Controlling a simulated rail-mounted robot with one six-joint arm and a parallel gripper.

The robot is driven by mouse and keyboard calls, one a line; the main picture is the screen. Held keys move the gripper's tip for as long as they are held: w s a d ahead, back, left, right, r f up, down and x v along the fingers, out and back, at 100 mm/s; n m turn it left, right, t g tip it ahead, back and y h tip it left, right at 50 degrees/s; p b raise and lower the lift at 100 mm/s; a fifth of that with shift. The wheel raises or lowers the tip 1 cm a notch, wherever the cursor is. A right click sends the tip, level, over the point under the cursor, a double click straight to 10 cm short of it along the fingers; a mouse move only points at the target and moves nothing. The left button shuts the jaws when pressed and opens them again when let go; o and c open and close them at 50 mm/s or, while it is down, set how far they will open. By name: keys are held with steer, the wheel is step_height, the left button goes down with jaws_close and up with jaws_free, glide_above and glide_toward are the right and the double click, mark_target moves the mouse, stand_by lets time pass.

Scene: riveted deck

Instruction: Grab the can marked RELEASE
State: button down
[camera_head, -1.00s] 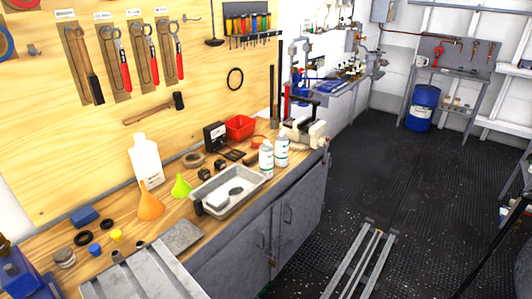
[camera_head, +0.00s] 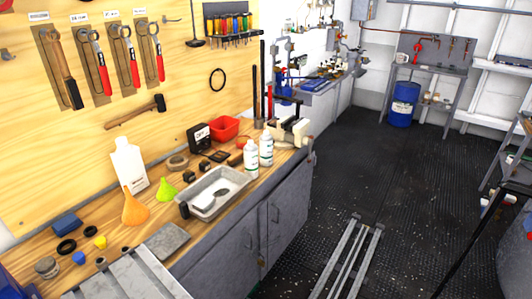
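The nearer can (camera_head: 251,160) is just right of the grey metal tray. The farther can (camera_head: 266,149) is right behind it, to its right. Their print is too small to read, so I cannot tell whether either is marked RELEASE. My gripper is not in view.
A grey tray (camera_head: 228,196), orange funnel (camera_head: 135,210), green funnel (camera_head: 166,190), white jug (camera_head: 130,165) and red bin (camera_head: 224,127) share the bench. A vise (camera_head: 290,130) stands behind the cans. A floor rail (camera_head: 345,262) runs right of the bench; the dark floor beyond is mostly clear.

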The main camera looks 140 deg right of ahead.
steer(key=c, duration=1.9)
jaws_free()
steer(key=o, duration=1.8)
